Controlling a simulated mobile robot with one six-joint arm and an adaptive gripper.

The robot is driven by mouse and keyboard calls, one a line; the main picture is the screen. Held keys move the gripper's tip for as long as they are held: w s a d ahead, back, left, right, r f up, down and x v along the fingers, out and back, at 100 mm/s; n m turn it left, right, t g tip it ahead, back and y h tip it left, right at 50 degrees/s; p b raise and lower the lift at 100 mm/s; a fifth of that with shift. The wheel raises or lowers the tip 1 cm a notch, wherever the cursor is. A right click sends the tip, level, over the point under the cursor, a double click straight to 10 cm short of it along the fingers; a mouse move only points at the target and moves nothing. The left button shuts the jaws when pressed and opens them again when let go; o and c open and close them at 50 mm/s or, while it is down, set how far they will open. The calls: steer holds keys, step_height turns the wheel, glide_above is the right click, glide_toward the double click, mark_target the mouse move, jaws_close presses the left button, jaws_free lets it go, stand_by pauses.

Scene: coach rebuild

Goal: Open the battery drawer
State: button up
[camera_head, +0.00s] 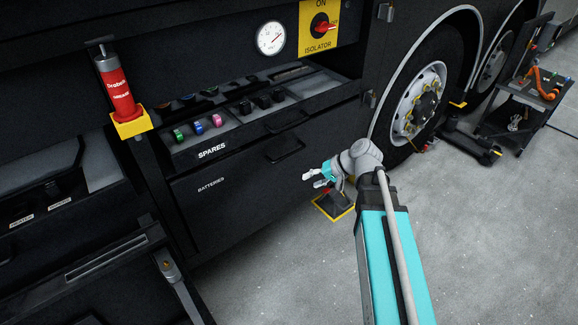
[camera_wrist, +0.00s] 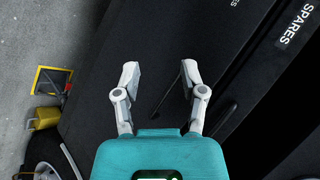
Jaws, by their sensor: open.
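The battery drawer (camera_head: 235,190) is a black front marked BATTERIES, low in the vehicle's side, and looks shut. Its dark bar handle (camera_head: 285,150) is near the upper right of that front. My gripper (camera_head: 312,179) is open and empty, to the lower right of the handle in the head view. In the wrist view my open fingers (camera_wrist: 160,74) point at the dark drawer front, and the handle (camera_wrist: 167,92) appears between them. I cannot tell the gap between fingers and handle.
The open SPARES drawer (camera_head: 208,152) juts out above, with its own handle (camera_head: 287,121) and coloured items inside. A red canister (camera_head: 117,93) stands at left. A yellow-edged base (camera_head: 334,204) is on the floor below my gripper. A wheel (camera_head: 418,102) is at right.

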steer(key=w+f+m+t+y+b, duration=0.1)
steer(key=w+f+t+y+b, duration=0.3)
steer(key=b, duration=0.6)
steer(key=m+t+y+b, duration=0.3)
steer(key=y+b, duration=0.1)
steer(key=b, duration=0.9)
glide_toward(289, 154)
step_height(289, 154, down, 2)
steer(key=s+d, duration=0.2)
steer(key=d, duration=0.1)
steer(key=shift+t, duration=0.4)
steer(key=shift+w+r, duration=0.1)
steer(key=shift+p+x, duration=1.05)
steer(key=shift+x, duration=5.8)
steer(key=shift+r, duration=0.1)
jaws_close()
